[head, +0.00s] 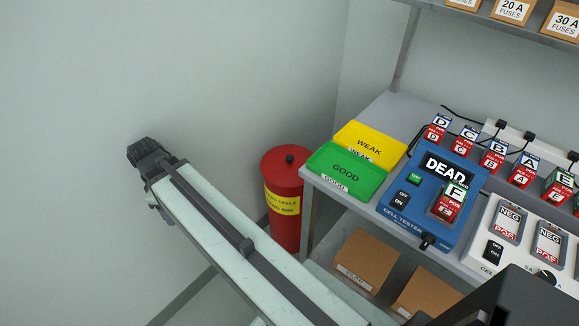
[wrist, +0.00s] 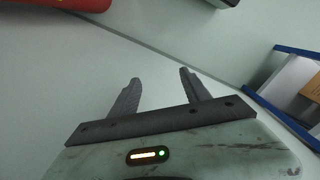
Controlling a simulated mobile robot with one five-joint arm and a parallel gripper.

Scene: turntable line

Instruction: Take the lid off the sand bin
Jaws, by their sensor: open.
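The sand bin (head: 286,226) is a red cylinder with a yellow label, standing on the floor at the left end of the bench. A red curved shape at the top left of the wrist view (wrist: 60,3) appears to be part of the bin. My gripper (wrist: 160,78) is open and empty in the wrist view, with its two fingers apart. In the head view my arm reaches to the left of the bin, and my gripper's fingertips are not clear there.
The bench (head: 317,188) stands right of the bin, close beside it. On it are a green GOOD tray (head: 322,160), a yellow WEAK tray (head: 386,133) and a blue cell tester (head: 408,221) reading DEAD. Cardboard boxes (head: 364,262) sit below. Plain wall lies to the left.

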